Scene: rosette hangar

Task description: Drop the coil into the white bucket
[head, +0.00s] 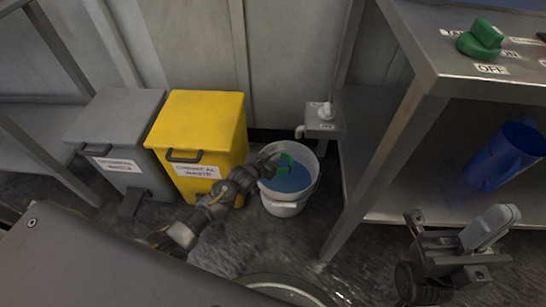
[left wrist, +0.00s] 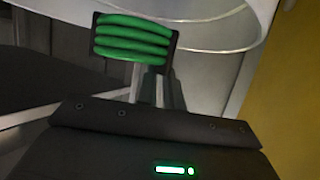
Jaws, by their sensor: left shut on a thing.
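The green coil (head: 286,162) is at the tip of my left gripper (head: 277,164), over the mouth of the white bucket (head: 285,209) in the head view. The left wrist view shows the coil (left wrist: 133,38) as several stacked green loops between the dark finger pads, so the gripper is shut on it. The bucket's pale wall and rim (left wrist: 215,47) show behind it. Blue shows inside the bucket; the gripper hides part of its left rim. My right gripper (head: 450,232) is at the lower right with its fingers apart, empty.
A yellow chemical waste bin (head: 215,120) and a grey bin (head: 118,120) stand left of the bucket. A metal bench (head: 410,110) on the right carries a green knob (head: 482,40), with a blue container (head: 505,155) on its lower shelf. A small grey box (head: 323,122) is behind the bucket.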

